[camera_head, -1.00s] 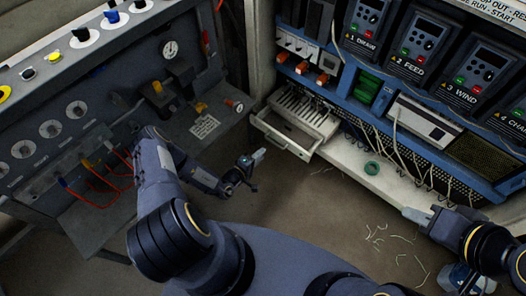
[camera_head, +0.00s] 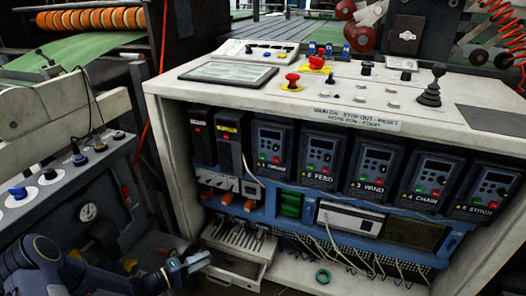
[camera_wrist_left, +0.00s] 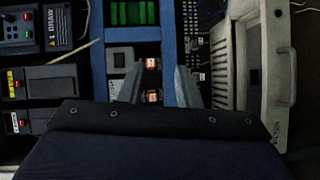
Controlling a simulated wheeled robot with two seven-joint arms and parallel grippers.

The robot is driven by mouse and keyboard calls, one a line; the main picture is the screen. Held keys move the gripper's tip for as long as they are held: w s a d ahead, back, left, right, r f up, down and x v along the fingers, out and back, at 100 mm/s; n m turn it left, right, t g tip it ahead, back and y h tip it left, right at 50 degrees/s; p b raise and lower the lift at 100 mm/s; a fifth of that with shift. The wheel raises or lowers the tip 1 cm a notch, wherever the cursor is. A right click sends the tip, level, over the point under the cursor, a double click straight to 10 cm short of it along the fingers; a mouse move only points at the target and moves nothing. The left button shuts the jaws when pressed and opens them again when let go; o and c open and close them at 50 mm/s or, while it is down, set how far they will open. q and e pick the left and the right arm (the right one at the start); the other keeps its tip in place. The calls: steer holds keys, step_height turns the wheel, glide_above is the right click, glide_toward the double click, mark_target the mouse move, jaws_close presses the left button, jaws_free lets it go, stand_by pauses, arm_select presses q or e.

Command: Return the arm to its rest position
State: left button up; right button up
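My left arm (camera_head: 45,268) comes in at the lower left of the head view. Its gripper (camera_head: 190,262) is in front of the control cabinet, beside the white slotted drawer unit (camera_head: 232,268). In the left wrist view the two fingers of the left gripper (camera_wrist_left: 157,88) stand apart with nothing held between them. Orange-and-white switches on the blue rail show beyond the gap. My right gripper is not in view.
The cabinet (camera_head: 165,150) holds a row of drives, including the wind drive (camera_head: 372,168), above a blue rail. A green tape ring (camera_head: 323,276) lies on the lower shelf. A grey panel with buttons and a gauge (camera_head: 88,212) stands close to the left arm.

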arm_select(q)
steer(key=s+d+r+m+g+y, duration=0.1)
steer(key=s+d+r+m+g, duration=0.2)
steer(key=s+r, duration=0.5)
steer(key=s+d+r+m+g, duration=0.1)
steer(key=s+r+m+g, duration=0.25)
steer(key=r, duration=0.75)
steer(key=s+a+r+t+y, duration=0.1)
steer(key=s+a+r+y, duration=0.15)
steer(key=s, duration=0.35)
steer(key=s+a+r+n+y, duration=0.1)
steer(key=s+y, duration=0.2)
steer(key=s, duration=0.2)
steer(key=s+a+r+t+y, duration=0.1)
steer(key=s+r+y, duration=0.15)
steer(key=s, duration=0.35)
step_height(320, 180, up, 27)
steer(key=p, duration=2.7)
steer(key=shift+s+a, duration=0.2)
steer(key=shift+a, duration=0.05)
